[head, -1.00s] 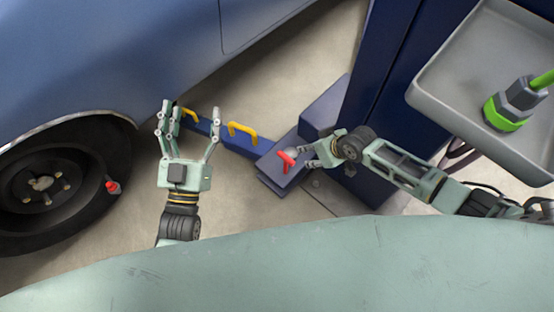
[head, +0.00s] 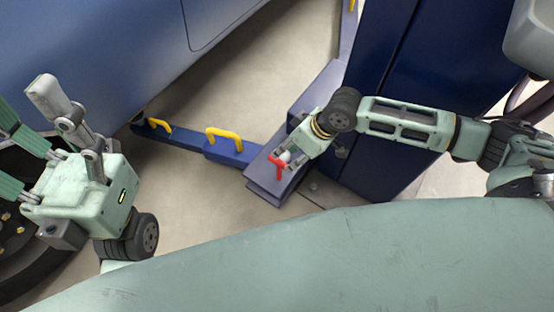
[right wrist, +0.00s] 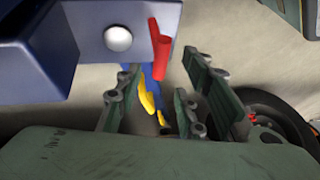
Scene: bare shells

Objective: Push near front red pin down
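The red pin (head: 276,166) has a T-shaped handle and sits on the blue-purple block (head: 265,185) at the near end of the lift arm. In the right wrist view the red pin (right wrist: 161,52) stands just beyond my fingertips, beside a pale rounded knob (right wrist: 118,38). My right gripper (head: 283,162) is at the pin, and its fingers look empty. In the right wrist view its two fingers (right wrist: 162,78) are apart. I cannot tell whether a finger touches the pin. My left gripper (head: 32,108) is open and empty at the left, partly cut off by the picture edge.
The blue lift arm (head: 190,138) with yellow handles (head: 224,135) runs left under the blue car (head: 100,50). A dark blue column (head: 430,60) stands right of the block. A grey tray (head: 530,40) is at the upper right edge.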

